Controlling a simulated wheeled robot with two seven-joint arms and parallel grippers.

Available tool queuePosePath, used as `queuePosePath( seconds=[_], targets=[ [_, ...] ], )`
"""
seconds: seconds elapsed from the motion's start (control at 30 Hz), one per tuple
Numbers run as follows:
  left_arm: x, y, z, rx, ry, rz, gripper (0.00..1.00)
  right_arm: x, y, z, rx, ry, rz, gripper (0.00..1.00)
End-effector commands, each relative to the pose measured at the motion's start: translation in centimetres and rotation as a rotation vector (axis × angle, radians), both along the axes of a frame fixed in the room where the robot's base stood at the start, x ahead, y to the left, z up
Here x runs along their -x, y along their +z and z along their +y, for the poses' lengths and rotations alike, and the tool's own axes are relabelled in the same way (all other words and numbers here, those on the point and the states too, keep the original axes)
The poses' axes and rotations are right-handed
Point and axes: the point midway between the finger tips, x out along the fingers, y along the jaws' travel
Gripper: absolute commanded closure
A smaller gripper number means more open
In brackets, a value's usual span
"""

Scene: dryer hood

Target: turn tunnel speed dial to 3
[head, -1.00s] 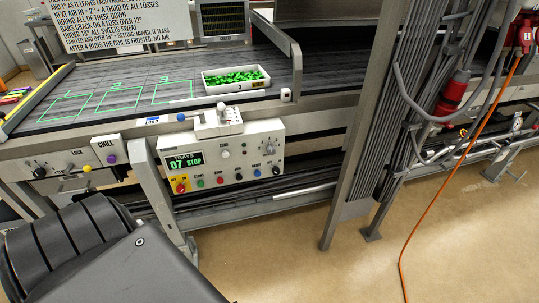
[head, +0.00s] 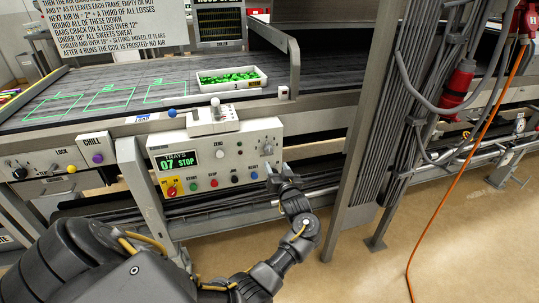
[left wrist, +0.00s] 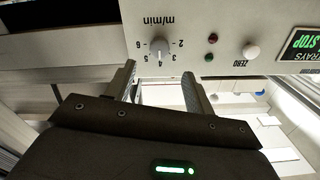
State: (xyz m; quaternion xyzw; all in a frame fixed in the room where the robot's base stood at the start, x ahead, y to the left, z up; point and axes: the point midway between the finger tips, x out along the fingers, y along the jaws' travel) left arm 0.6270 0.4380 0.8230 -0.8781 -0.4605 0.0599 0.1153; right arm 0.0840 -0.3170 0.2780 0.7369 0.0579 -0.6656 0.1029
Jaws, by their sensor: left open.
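The tunnel speed dial is a small grey knob (left wrist: 159,47) on the cream control box, upside down in the left wrist view. It has "m/min" lettering and a ring of numbers; I cannot tell which number its pointer marks. In the head view the dial (head: 267,149) is at the box's right end. My left gripper (left wrist: 160,74) is open, its two fingers spread either side of the dial's line and short of it, nothing between them. In the head view the left gripper (head: 279,171) is just below the dial. My right gripper is not in view.
The box has a green "07 STOP" display (head: 180,160), several coloured buttons, and a white ZERO button (head: 220,154). A tray of green pieces (head: 231,81) sits on the belt above. A grey upright post (head: 365,130) with cables stands to the right.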

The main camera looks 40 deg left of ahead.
Motion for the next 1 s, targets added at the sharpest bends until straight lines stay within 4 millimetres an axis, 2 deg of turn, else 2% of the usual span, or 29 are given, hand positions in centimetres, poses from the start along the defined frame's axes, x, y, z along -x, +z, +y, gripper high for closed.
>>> queuePosePath(
  seconds=[0.3, 0.5, 0.7, 0.97, 1.0],
  targets=[
    [-3.3, 0.0, 4.9, -0.004, 0.0, 0.001, 0.47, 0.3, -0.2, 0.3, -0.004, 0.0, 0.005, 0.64],
    [-4.9, -0.1, 7.1, -0.001, -0.001, 0.003, 0.47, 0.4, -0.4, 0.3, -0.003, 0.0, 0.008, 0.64],
    [-5.5, -0.1, 8.1, 0.0, -0.002, 0.001, 0.47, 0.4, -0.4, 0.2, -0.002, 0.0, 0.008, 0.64],
    [-5.6, -0.1, 8.1, 0.0, -0.002, 0.0, 0.47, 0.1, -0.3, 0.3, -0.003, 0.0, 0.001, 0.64],
    [-5.6, -0.1, 8.1, 0.0, -0.002, 0.0, 0.52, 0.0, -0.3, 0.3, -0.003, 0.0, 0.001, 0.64]
  ],
)
